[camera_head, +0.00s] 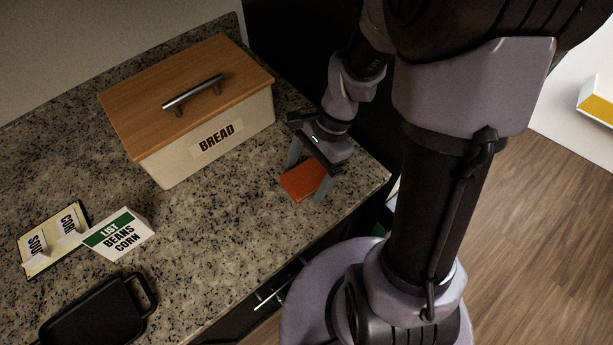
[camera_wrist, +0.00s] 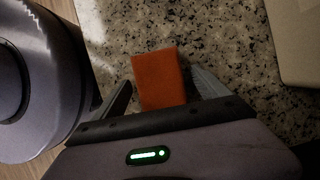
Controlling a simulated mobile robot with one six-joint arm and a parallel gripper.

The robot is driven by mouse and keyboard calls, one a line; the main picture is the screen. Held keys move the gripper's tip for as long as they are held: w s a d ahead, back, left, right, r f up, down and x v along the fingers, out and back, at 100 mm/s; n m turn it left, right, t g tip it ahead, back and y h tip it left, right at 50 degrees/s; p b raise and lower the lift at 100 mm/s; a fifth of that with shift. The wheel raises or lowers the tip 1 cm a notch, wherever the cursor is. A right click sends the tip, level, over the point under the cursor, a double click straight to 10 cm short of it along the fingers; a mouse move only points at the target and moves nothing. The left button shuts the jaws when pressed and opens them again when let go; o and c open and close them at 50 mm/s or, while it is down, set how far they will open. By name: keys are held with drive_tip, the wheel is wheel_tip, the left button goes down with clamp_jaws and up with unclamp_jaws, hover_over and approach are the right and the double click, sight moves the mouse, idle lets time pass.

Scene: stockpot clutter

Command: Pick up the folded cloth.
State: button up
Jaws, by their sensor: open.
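The folded cloth (camera_head: 303,182) is a small orange-red rectangle lying flat on the granite counter, near its right end. My gripper (camera_head: 307,179) is over it, pointing down, with one finger on each side of the cloth. In the wrist view the cloth (camera_wrist: 159,78) shows between the two open fingers of my gripper (camera_wrist: 162,85), and its near end is hidden by the gripper body. I see gaps between the cloth and the fingers. I cannot tell whether the fingertips touch the counter.
A bread box (camera_head: 205,145) with a wooden lid stands left of the cloth. Two label cards, a list card (camera_head: 117,236) and a soup and corn card (camera_head: 50,247), and a black pan (camera_head: 90,318) are farther left. The counter edge is close on the right.

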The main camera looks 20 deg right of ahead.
sight(307, 175)
drive_tip(key=shift+f, duration=0.1)
drive_tip(key=c, duration=1.5)
wheel_tip(307, 175, up, 10)
drive_tip(key=p, duration=0.5)
drive_tip(key=shift+r, duration=0.2)
drive_tip(key=o, duration=0.8)
drive_tip(key=c, duration=0.6)
